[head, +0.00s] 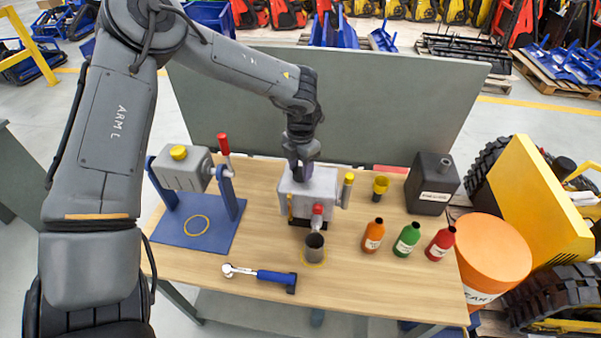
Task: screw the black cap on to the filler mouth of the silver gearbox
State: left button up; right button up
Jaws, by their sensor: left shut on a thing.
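My left gripper (300,174) points down at the top of this gearbox. It is shut on a small dark thing, which I take for the black cap. The fingers mostly hide the cap and the filler mouth, so I cannot tell whether the cap sits on the mouth. My right gripper is out of view.
A grey box with a yellow cap (179,152) hangs in a blue stand (190,228) at left. Orange (373,236), green (407,240) and red (440,245) bottles and a dark can (432,185) stand at right.

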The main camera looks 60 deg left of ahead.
pick_arm(q)
jog(key=m, duration=0.4)
jog(key=shift+r+m+p, duration=0.1)
jog(key=shift+m+p, duration=0.25)
jog(key=shift+m, duration=0.05)
jog(key=m, duration=0.4)
jog(key=shift+m, duration=0.4)
jog(key=o, duration=1)
